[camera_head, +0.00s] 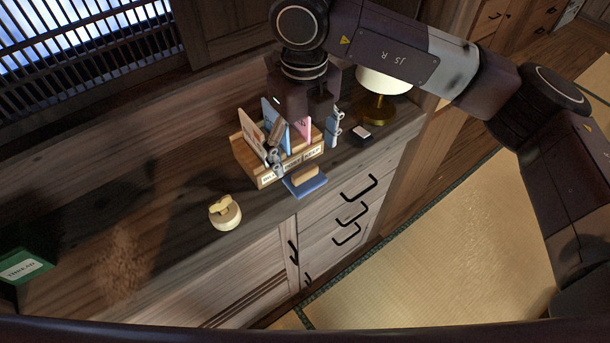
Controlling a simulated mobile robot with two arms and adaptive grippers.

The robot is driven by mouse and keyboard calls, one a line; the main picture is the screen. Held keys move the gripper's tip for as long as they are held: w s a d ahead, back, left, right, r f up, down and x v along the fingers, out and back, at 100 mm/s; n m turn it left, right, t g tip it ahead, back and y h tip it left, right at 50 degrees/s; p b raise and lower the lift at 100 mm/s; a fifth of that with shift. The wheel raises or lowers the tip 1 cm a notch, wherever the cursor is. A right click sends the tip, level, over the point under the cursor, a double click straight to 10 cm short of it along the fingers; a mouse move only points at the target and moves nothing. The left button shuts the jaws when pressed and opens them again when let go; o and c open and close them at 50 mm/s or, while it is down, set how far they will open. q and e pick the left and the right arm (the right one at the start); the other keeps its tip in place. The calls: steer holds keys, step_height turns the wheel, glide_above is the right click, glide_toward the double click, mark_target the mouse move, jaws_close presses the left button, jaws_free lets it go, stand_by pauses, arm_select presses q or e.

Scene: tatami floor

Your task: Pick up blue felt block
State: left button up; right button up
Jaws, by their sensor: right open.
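The blue felt block (305,185) lies flat on the wooden cabinet top, close to its front edge. It is dark blue with a light wooden strip on top. My right gripper (304,152) hangs over the wooden card holder (265,181) just behind the block. Its fingers are apart and I see nothing held between them. The gripper is above and slightly behind the block, not visibly touching it. My left gripper is out of view.
The holder contains several upright cards and has labels on its front. A lamp (383,108) and a small dark box (361,134) stand to the right. A round pale object (225,214) and a green box (22,266) stand to the left. Black drawer handles (352,214) project below the edge.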

mark_target(306, 172)
step_height(306, 172, down, 6)
steer(key=p, duration=0.3)
steer(key=shift+d+f, duration=0.15)
steer(key=shift+f, duration=0.35)
steer(key=shift+c, duration=0.3)
steer(key=c, duration=1.2)
steer(key=shift+o, duration=0.2)
steer(key=shift+r, duration=0.1)
